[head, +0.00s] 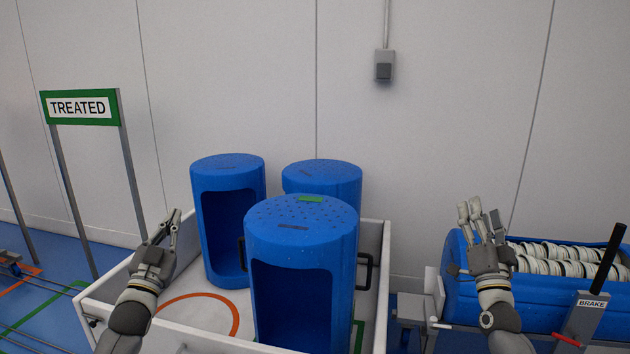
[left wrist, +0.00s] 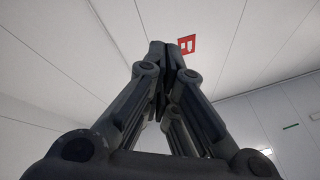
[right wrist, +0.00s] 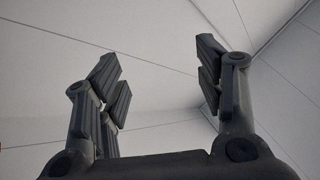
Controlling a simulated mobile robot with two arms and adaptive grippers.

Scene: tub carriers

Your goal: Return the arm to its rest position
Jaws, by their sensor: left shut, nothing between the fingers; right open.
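My left gripper (head: 172,228) is raised at the left, over the left edge of the white carrier. In the left wrist view its fingers (left wrist: 168,62) meet, with nothing between them. My right gripper (head: 477,212) is raised at the right, in front of the wall and beside the blue tub of white rings. In the right wrist view its fingers (right wrist: 160,85) are wide apart and empty. Both grippers point upward, apart from the blue tubs.
A white carrier (head: 375,300) holds three blue tubs: left (head: 228,172), back (head: 325,172) and front (head: 302,225). At right, a blue tub (head: 540,310) lies with white rings, near a BRAKE lever (head: 608,255). A TREATED sign (head: 80,107) stands left.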

